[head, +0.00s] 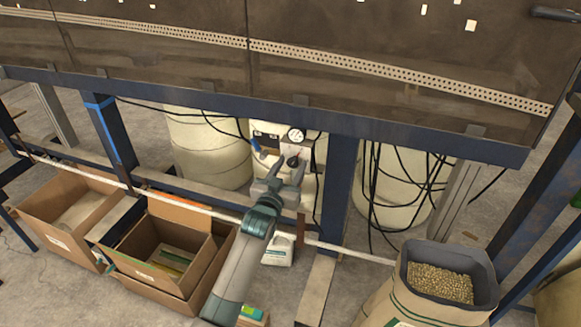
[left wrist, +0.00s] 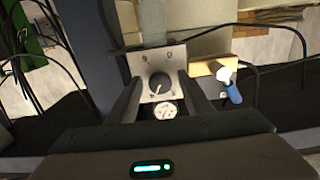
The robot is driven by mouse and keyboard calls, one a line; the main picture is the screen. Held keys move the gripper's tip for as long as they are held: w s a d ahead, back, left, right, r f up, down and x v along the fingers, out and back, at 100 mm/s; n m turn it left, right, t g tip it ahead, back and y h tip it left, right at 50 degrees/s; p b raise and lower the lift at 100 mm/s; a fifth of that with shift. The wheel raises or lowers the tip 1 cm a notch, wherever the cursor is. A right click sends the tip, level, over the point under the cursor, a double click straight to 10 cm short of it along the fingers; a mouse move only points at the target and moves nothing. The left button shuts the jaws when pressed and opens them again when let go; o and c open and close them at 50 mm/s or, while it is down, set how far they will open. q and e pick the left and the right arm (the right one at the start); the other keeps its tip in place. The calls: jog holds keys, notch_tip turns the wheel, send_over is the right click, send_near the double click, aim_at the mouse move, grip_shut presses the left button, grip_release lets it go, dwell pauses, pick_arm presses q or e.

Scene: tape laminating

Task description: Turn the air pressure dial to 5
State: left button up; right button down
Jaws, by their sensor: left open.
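The air pressure dial is a dark round knob (left wrist: 159,83) on a light metal panel (left wrist: 149,60) in the left wrist view. It also shows in the head view (head: 293,161), below a round white gauge (head: 296,135). The gauge (left wrist: 166,111) shows between my fingers in the left wrist view; its reading is too small to tell. My left gripper (head: 281,175) is open in front of the panel, its fingers on either side of the knob's line. I cannot tell whether they touch the knob. My right gripper is not in view.
A blue-handled valve (left wrist: 232,92) sits beside the panel. A dark blue frame post (head: 337,190) stands right of it, and black cables (head: 408,165) hang further right. Cardboard boxes (head: 160,250) lie at the lower left. A sack of pellets (head: 440,283) stands at the lower right.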

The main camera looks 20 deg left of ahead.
pick_arm(q)
jog(key=c, duration=1.1)
jog(key=shift+o, duration=0.2)
